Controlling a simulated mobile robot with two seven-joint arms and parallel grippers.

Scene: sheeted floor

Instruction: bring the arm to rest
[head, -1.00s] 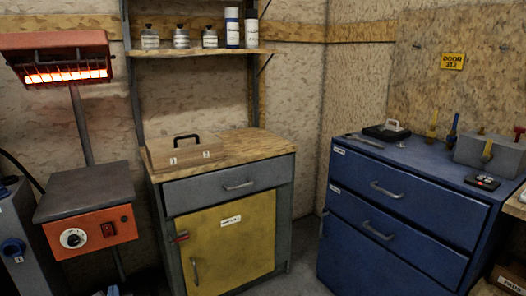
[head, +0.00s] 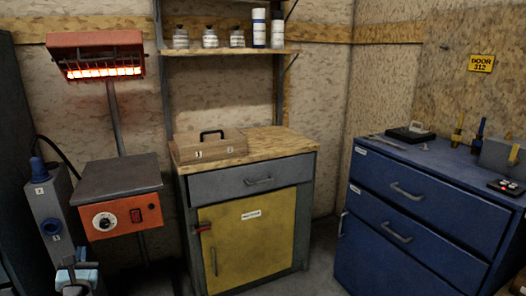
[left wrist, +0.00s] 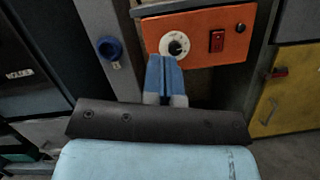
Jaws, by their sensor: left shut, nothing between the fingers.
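My left gripper (head: 72,264) is at the lower left of the head view, in front of the grey post and below the orange control box. In the left wrist view its blue fingers (left wrist: 166,76) are together, with nothing between them. They overlap the lower part of the orange box (left wrist: 205,38) in the picture; I see no clear contact. My right gripper is in neither view.
A yellow-door cabinet (head: 250,240) and blue drawers (head: 420,215) stand to the right.

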